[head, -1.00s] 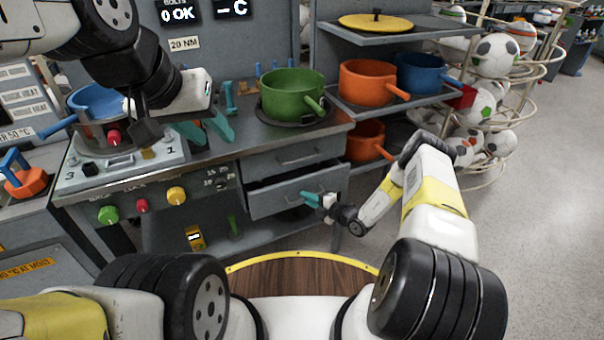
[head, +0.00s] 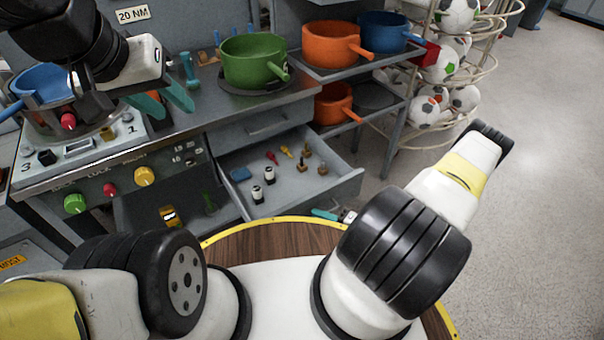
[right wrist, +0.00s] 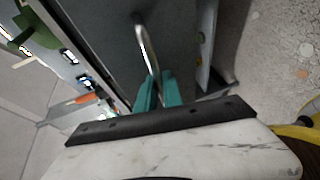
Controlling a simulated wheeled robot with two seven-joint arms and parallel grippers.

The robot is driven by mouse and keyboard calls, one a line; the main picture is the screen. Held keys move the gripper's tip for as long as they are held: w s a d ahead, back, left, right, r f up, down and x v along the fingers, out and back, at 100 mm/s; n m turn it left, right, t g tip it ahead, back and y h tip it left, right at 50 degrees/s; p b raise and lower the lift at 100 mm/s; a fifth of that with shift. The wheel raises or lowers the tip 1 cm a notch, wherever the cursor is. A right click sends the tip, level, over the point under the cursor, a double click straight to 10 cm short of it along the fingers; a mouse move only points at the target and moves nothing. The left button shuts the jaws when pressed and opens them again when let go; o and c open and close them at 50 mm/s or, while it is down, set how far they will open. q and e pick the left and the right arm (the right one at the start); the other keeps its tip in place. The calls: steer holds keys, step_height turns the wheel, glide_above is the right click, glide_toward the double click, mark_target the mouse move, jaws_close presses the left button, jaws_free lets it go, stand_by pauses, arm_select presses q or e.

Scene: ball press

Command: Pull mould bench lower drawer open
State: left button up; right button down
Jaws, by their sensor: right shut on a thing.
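The lower drawer (head: 340,187) of the mould bench stands pulled well out in the head view, and its inside shows. Its curved metal handle (right wrist: 146,48) shows in the right wrist view. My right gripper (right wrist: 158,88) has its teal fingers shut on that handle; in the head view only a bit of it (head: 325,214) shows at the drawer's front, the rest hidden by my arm. My left gripper (head: 176,108) is over the bench top at the left, its teal fingers apart with nothing seen between them.
The upper drawer (head: 265,128) above is shut. A green pot (head: 253,62) stands on the bench. A shelf with an orange pot (head: 331,44) stands to the right. The floor on the right is clear.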

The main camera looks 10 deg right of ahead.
steer(key=s+d, duration=0.2)
steer(key=s, duration=0.4)
steer(key=shift+d, duration=0.3)
steer(key=c, duration=1.5)
jaws_free()
steer(key=v, duration=0.7)
steer(key=shift+s+d, duration=0.25)
steer(key=shift+d, duration=0.05)
steer(key=shift+r, duration=0.1)
